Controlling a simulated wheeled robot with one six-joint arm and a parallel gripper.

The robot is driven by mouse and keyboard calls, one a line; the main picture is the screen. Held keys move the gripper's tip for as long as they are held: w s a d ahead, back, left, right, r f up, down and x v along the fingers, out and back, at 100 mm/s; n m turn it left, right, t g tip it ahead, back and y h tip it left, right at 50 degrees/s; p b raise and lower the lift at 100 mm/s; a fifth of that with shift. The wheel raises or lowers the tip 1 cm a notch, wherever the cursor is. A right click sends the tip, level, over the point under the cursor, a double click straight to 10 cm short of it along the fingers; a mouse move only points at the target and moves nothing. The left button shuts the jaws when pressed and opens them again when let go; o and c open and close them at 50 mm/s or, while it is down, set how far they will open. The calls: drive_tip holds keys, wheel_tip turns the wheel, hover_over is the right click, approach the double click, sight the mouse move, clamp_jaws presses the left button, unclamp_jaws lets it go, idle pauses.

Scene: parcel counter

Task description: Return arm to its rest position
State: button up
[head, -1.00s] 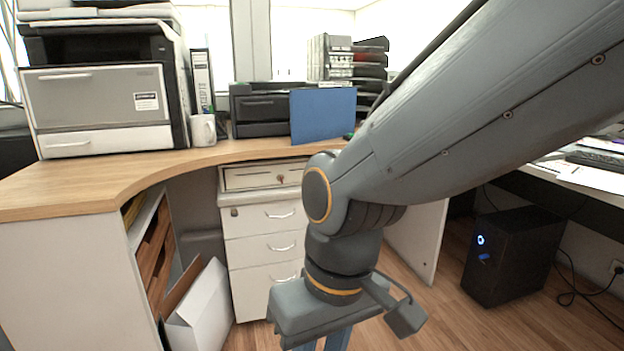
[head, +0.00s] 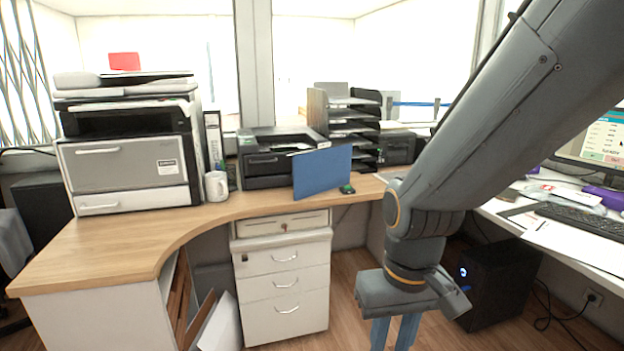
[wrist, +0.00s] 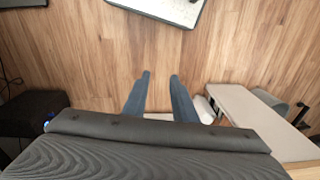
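My gripper (head: 394,338) hangs at the lower right of the middle in the head view, pointing down, in front of the desk and drawers. Its two blue fingers are apart with a gap between them. In the wrist view the fingers (wrist: 160,78) are also apart, with only wood floor behind them. Nothing is held. The lower fingertips are cut off by the bottom edge of the head view.
A curved wooden desk (head: 120,235) bears a printer, a mug (head: 216,186) and a blue panel (head: 322,172). White drawers (head: 284,284) stand below. A black computer tower (head: 500,280) stands right of my gripper. Floor between the drawers and tower is open.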

drive_tip(key=s+d+r+m+p, duration=0.1)
drive_tip(key=s+d+r+p, duration=0.1)
drive_tip(key=d+r+p, duration=0.5)
drive_tip(key=r+p, duration=0.1)
drive_tip(key=p, duration=0.1)
drive_tip(key=shift+r+m+h+p, duration=0.25)
drive_tip(key=shift+m+h+p, duration=0.05)
drive_tip(key=shift+m+p, duration=0.1)
drive_tip(key=shift+s+a, duration=0.1)
idle(0.4)
